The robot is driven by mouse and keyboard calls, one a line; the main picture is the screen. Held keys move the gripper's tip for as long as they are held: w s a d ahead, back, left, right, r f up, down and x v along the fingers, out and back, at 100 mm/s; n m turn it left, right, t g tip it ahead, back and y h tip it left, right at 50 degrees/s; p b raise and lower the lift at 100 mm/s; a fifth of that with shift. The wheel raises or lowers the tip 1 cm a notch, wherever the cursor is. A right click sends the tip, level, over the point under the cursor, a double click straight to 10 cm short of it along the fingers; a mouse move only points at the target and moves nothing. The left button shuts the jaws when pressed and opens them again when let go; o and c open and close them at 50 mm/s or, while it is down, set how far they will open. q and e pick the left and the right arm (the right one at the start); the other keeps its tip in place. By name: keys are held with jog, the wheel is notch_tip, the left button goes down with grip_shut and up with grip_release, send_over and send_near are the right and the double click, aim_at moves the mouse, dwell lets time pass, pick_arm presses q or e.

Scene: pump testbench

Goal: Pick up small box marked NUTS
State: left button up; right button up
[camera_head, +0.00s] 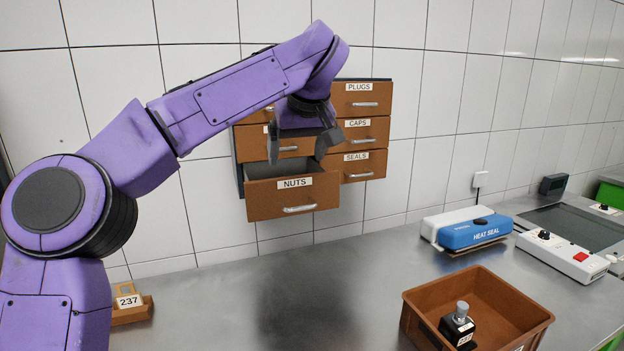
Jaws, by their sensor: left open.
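The small box marked NUTS (293,196) is a brown drawer in the wall cabinet (238,165), at its lower left. It is pulled out from the cabinet, with its label and metal handle facing me. My left gripper (298,158) is above the drawer with its fingers pointing down, spread apart and empty. The fingertips are near the drawer's open top; I cannot tell if they reach inside. The drawer's contents are hidden. My right gripper is not in view.
Closed drawers marked PLUGS (361,98), CAPS (365,132) and SEALS (362,166) are to the right. On the metal bench (310,290) stand a brown bin (520,318) holding a black part (457,327), a blue heat sealer (474,233) and a holder marked 237 (132,306). The bench middle is clear.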

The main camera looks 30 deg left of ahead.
pick_arm(q)
jog(key=a+f, duration=0.2)
jog(key=a+f+b, duration=0.1)
jog(key=f, duration=0.1)
jog(key=shift+s, duration=0.25)
jog(key=w+f, duration=0.2)
jog(key=w+a+f, duration=0.1)
jog(key=w+f, duration=0.1)
jog(key=shift+a+f, duration=0.15)
jog(key=shift+f, duration=0.25)
jog(key=shift+s+r, duration=0.2)
jog(key=shift+s, duration=0.25)
jog(key=shift+s+a, duration=0.1)
jog(key=shift+s, duration=0.05)
jog(key=shift+c, duration=1.3)
jog(key=shift+a, duration=0.1)
jog(key=c, duration=0.8)
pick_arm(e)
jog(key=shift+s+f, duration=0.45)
